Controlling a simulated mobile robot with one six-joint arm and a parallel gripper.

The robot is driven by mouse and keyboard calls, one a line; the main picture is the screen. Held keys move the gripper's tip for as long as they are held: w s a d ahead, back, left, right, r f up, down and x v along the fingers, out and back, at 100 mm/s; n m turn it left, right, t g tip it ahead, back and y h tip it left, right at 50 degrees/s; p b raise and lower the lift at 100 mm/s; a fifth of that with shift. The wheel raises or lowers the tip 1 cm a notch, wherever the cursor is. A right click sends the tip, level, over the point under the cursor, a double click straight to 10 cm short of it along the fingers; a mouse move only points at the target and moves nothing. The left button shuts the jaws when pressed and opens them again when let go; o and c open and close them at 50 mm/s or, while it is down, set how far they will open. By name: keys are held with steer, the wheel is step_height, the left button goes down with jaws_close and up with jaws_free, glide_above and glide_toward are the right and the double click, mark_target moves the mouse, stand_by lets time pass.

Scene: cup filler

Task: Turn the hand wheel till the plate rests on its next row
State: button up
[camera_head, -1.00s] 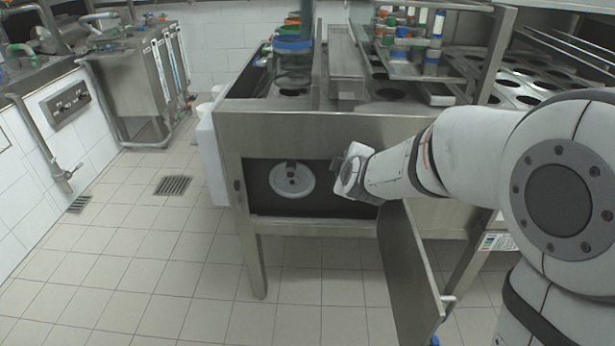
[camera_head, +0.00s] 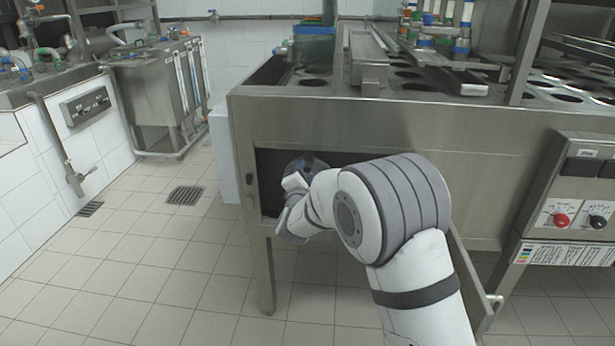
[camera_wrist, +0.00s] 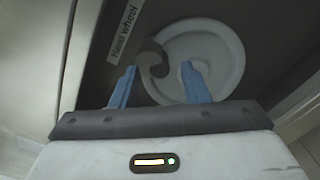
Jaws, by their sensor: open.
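The hand wheel (camera_wrist: 228,62) is a pale round disc inside a dark recess, beside a label reading "Hand wheel" (camera_wrist: 124,30) in the wrist view. A grey curved piece (camera_wrist: 151,58) stands in front of the wheel's left side. My gripper (camera_wrist: 158,70) is open, its two blue fingers on either side of this piece; I cannot tell whether they touch it. In the head view my arm reaches into the recess and hides most of the wheel. The machine's top has round holes (camera_head: 418,87); I cannot tell which part is the plate.
The steel cabinet (camera_head: 400,125) surrounds the recess, with an open door (camera_head: 468,270) below right of my arm. A control panel (camera_head: 578,190) with red and black knobs is at the right. The tiled floor (camera_head: 150,280) at the left is clear.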

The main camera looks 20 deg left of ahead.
steer(key=shift+x, duration=0.95)
jaws_close()
